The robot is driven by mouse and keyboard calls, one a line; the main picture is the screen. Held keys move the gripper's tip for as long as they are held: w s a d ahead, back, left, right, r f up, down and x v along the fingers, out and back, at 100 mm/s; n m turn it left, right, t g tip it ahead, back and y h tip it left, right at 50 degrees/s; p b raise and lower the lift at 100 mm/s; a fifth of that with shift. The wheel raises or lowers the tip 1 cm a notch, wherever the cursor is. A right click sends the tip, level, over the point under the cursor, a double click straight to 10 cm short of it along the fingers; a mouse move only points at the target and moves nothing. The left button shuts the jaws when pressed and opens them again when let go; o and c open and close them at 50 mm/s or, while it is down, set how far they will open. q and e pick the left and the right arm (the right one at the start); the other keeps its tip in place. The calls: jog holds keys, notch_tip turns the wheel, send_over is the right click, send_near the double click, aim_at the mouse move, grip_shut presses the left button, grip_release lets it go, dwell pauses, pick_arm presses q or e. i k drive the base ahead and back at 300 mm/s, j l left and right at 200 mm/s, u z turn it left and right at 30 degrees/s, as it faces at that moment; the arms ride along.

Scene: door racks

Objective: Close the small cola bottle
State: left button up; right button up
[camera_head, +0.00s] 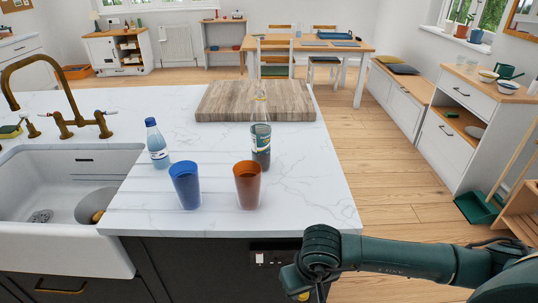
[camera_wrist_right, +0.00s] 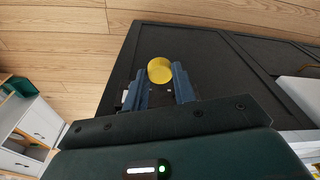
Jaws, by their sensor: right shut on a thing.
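A small bottle with dark contents (camera_head: 261,150), which looks like the cola bottle, stands upright on the white countertop, in front of the wooden board. Its clear neck rises in front of the board, and no cap shows on it. My right gripper (camera_wrist_right: 158,84) is shut on a round yellow cap (camera_wrist_right: 160,70), held between its fingertips. In the head view, the cap (camera_head: 302,296) shows only partly at the bottom edge, below the counter's front edge and to the right of the bottle. My left gripper is out of view.
A blue cup (camera_head: 185,186) and an orange cup (camera_head: 247,185) stand in front of the bottle. A blue-capped water bottle (camera_head: 157,147) stands left. The wooden board (camera_head: 220,102) lies behind. A sink (camera_head: 60,172) is at left. The counter's right side is clear.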

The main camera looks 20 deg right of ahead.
aim_at(261, 129)
jog(key=l+u, duration=0.15)
jog(key=l, duration=0.2)
jog(key=k+l+u, duration=0.15)
jog(key=l, duration=0.25)
jog(key=k+l+u, duration=0.15)
jog(key=l, duration=0.2)
jog(key=l+u, duration=0.1)
jog(key=l, duration=0.25)
jog(key=k+l+u, duration=0.15)
jog(key=l, duration=0.2)
jog(key=k+l+u, duration=0.2)
jog(key=l, duration=0.25)
jog(key=l+u, duration=0.25)
jog(key=l, duration=0.2)
jog(key=k+l+u, duration=0.2)
jog(key=l, duration=0.25)
jog(key=l+u, duration=0.2)
jog(key=l, duration=0.25)
jog(key=l+u, duration=0.15)
jog(key=l, duration=0.3)
jog(key=k+l+u, duration=0.2)
jog(key=l, duration=0.25)
jog(key=l+u, duration=0.1)
jog(key=l, duration=0.8)
